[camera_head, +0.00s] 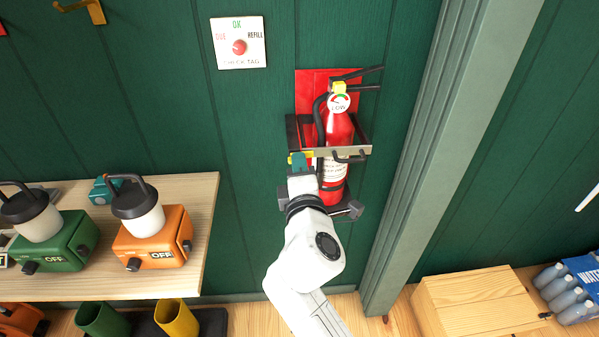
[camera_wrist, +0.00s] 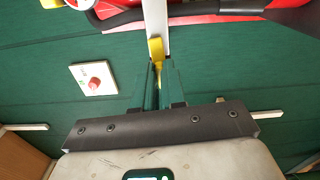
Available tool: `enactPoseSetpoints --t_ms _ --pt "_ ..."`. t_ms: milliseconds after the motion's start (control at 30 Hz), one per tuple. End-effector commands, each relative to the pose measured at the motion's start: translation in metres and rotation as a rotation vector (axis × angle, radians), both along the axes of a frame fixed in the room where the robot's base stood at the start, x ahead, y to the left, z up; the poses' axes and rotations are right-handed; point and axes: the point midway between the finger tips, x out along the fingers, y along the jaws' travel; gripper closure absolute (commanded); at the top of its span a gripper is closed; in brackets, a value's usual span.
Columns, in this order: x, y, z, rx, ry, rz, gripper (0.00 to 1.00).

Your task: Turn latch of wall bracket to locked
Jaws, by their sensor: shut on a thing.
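The wall bracket, with a metal bar (camera_head: 349,152) across its front, holds a red fire extinguisher (camera_head: 339,128) upright against the green wall. A yellow latch (camera_head: 308,154) shows at the left end of the bar. My gripper (camera_head: 300,163) is at that end, its teal fingers shut on the latch. In the wrist view, the yellow latch (camera_wrist: 156,48) lies between the two fingers of my gripper (camera_wrist: 158,82), in front of the pale bar (camera_wrist: 154,18). The fingers hide part of the latch, so I cannot tell its exact angle.
A check tag (camera_head: 239,43) with a red knob is on the wall at upper left. A wooden shelf (camera_head: 208,215) with green and orange machines stands to the left. A grey-green post (camera_head: 415,150) stands right of the bracket. A wooden box (camera_head: 475,300) is at lower right.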

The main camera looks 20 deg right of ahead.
Motion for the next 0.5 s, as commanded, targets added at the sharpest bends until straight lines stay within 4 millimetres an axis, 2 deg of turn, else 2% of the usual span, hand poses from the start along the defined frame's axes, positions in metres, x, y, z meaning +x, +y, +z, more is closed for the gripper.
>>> enactPoseSetpoints --t_ms 500 --pt "-0.0004 -0.0007 -0.0028 0.102 -0.028 -0.002 1.0"
